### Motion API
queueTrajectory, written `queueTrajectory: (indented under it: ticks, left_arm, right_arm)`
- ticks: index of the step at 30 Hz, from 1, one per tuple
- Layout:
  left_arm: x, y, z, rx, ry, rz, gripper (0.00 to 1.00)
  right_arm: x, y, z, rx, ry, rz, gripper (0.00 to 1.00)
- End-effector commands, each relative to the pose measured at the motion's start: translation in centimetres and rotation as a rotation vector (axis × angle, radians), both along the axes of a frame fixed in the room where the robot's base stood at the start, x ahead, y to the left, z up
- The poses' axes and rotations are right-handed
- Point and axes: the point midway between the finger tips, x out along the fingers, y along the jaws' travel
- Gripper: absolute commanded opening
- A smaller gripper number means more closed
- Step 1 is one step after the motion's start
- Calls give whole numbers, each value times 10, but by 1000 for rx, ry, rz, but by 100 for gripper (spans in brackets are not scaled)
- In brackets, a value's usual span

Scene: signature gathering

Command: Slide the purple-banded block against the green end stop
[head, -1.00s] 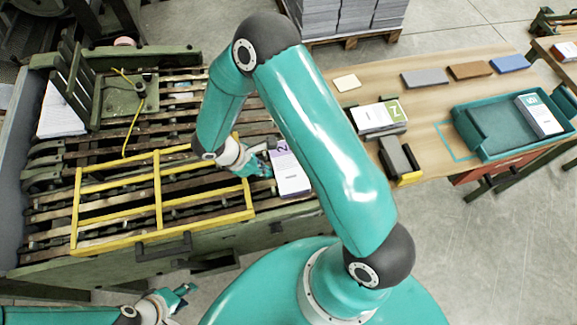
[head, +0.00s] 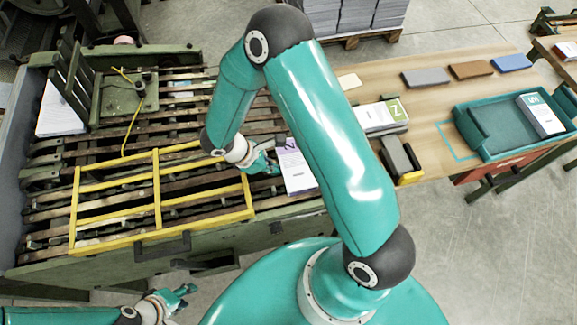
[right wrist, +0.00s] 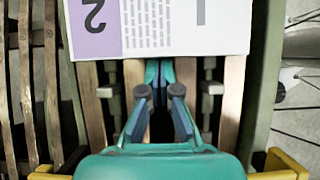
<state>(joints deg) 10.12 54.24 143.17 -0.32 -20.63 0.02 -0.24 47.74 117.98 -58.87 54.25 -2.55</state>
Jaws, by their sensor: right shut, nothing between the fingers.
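The purple-banded block (head: 298,174) is a white stack with a purple band marked "2". It lies on the slatted bed at its right end, partly hidden by my right arm in the head view. In the right wrist view the block (right wrist: 165,28) fills the top, purple band to the left. My right gripper (head: 272,163) is shut and empty, at the block's left side; in the right wrist view its fingertips (right wrist: 160,68) meet the block's near edge. My left gripper (head: 184,295) is open and empty at lower left, away from the bed. I cannot pick out the green end stop for certain.
A yellow frame (head: 156,190) stands on the bed left of my right gripper. A green-banded block (head: 384,115) lies on the wooden table (head: 432,92) beyond my arm. A teal tray (head: 490,150) holding another block (head: 541,114) is further right.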

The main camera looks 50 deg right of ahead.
Motion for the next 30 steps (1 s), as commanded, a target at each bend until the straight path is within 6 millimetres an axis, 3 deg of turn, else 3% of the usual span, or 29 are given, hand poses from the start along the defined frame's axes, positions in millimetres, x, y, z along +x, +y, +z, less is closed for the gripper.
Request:
queueTrajectory:
  ticks: [30]
  left_arm:
    - [0, 0, -15, 0, 0, 0, 40]
  right_arm:
    - [-23, -37, 0, -1, 2, 0, 0]
